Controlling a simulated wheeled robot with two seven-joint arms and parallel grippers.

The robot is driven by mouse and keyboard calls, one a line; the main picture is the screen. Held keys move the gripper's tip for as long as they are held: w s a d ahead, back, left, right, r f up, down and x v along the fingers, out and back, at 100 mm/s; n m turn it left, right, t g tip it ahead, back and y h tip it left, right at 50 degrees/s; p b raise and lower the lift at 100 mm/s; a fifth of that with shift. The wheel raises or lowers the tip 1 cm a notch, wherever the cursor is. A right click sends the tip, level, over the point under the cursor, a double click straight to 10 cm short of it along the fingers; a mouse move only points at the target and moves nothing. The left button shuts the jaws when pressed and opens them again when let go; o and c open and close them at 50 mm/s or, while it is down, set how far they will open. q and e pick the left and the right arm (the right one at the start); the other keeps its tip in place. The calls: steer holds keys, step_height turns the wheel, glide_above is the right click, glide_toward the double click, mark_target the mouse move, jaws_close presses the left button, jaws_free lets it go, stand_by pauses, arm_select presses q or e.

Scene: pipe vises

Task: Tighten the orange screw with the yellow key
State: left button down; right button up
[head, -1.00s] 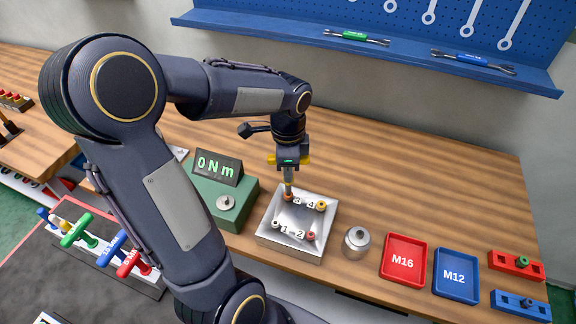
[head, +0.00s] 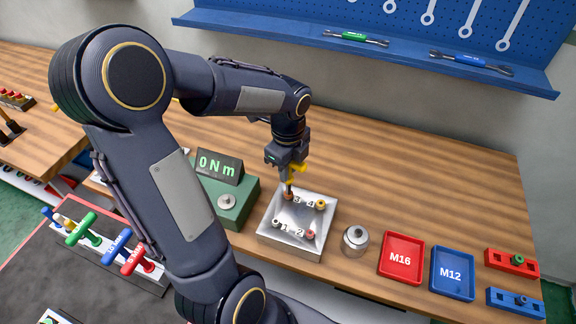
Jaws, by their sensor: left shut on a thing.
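My left gripper (head: 287,164) is shut on the yellow key (head: 298,171), above the metal block (head: 294,253). The key's yellow handle shows at the fingers and its shaft points down. The shaft's lower end meets the orange screw (head: 288,197) at the block's back left corner, beside the 3 label; I cannot tell how deep it sits. A yellowish screw (head: 320,205) is at the back right, a grey one (head: 276,223) at the front left and a red one (head: 310,235) at the front right. My right gripper is not in view.
The green torque box (head: 233,213) left of the block reads 0 Nm. A metal weight (head: 355,238), a red M16 tray (head: 401,259) and a blue M12 tray (head: 453,274) stand to the right. A rack (head: 112,264) of coloured keys is at left. The table behind is clear.

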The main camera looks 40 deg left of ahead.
arm_select(q)
steer(key=m+p, duration=0.1)
steer(key=m, duration=0.2)
steer(key=shift+s+f, duration=0.1)
steer(key=shift+s, duration=0.05)
steer(key=shift+f+m, duration=0.15)
steer(key=shift+m, duration=0.75)
steer(key=shift+w+r+p, duration=0.2)
steer(key=shift+r+p, duration=0.55)
